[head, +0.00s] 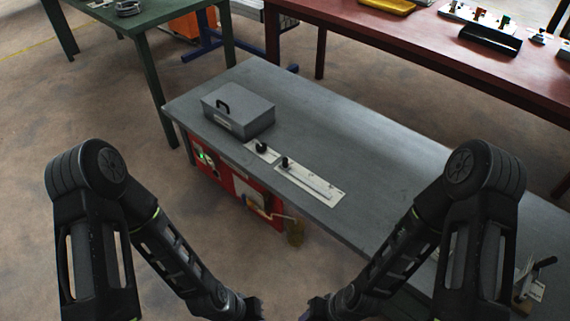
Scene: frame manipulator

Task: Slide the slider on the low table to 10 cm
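The low table (355,145) is a long grey-topped table running from the upper left to the lower right. The slider is a black knob (284,162) on a pale scale plate (318,185) near the table's front edge. The knob stands at the left end of the plate's slot; scale marks are too small to read. My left gripper (254,308) is at the bottom edge, in front of the table and apart from the slider. My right gripper (308,310) is beside it, also apart from the slider. Both are cut off, so their fingers are hidden.
A grey metal box (238,110) with a black handle stands left of the slider. A small plate with a black knob (261,147) lies between them. A red panel (240,187) hangs under the front edge. A reddish table (410,40) and green table (145,18) stand behind.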

